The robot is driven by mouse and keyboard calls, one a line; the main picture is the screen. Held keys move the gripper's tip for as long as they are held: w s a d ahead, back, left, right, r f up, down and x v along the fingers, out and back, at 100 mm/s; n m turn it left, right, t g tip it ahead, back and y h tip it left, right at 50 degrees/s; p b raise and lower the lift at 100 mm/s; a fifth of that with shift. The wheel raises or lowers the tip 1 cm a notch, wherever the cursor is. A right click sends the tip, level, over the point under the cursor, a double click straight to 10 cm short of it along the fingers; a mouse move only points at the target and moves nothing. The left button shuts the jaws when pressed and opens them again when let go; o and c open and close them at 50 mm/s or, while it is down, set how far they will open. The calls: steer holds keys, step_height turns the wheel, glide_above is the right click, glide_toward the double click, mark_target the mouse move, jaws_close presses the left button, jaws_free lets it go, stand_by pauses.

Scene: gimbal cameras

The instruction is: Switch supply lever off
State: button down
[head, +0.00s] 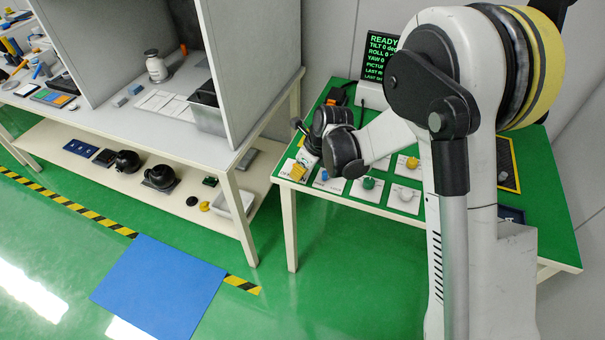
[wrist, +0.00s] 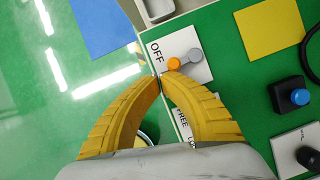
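The supply lever is a grey arm with an orange knob (wrist: 174,64), on a white plate (wrist: 203,70) in the wrist view. It points left from its round grey pivot, and the word OFF stands at the plate's left side, close to the knob. My gripper (wrist: 160,77) has yellow ribbed fingers whose tips meet just below and left of the knob. I cannot tell whether they touch it. In the head view my gripper (head: 299,172) is low over the front left corner of the green bench (head: 335,203); I cannot make out the lever there.
A black screen (head: 380,55) reads READY. Plates with a green knob (head: 368,183), a yellow knob (head: 411,163) and a grey knob (head: 406,195) lie to the right. The wrist view shows a blue button (wrist: 299,96) and a yellow square (wrist: 268,32). A grey workbench (head: 215,140) stands left.

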steer(key=shift+w+a, duration=0.2)
steer(key=shift+a, duration=0.85)
steer(key=shift+d, duration=0.1)
steer(key=shift+w+d, duration=0.4)
steer(key=shift+d, duration=0.2)
